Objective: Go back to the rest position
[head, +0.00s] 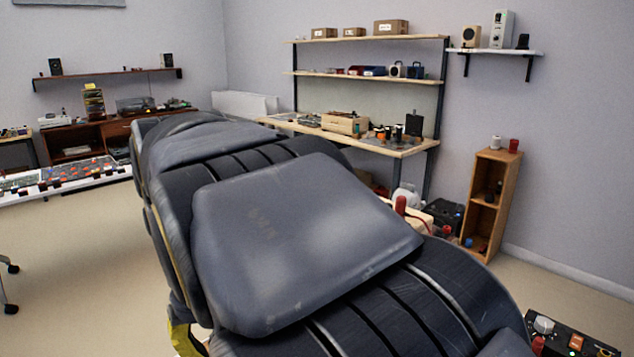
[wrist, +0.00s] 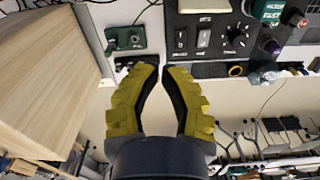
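My gripper (wrist: 161,72) shows in the wrist view with two yellow fingers with black inner pads. The fingertips are a short gap apart, and I see nothing held between them. In the head view my dark grey arm fills the middle and lower part of the picture and hides much of the room. A small yellow part shows at its lower left edge, but I cannot tell if it is the gripper.
In the wrist view a pale wooden surface (wrist: 45,75) is at left and a dark knob panel (wrist: 218,55) at upper right. The head view shows a shelf workbench (head: 405,150), a wooden cabinet (head: 508,165) and a white control desk (head: 95,180).

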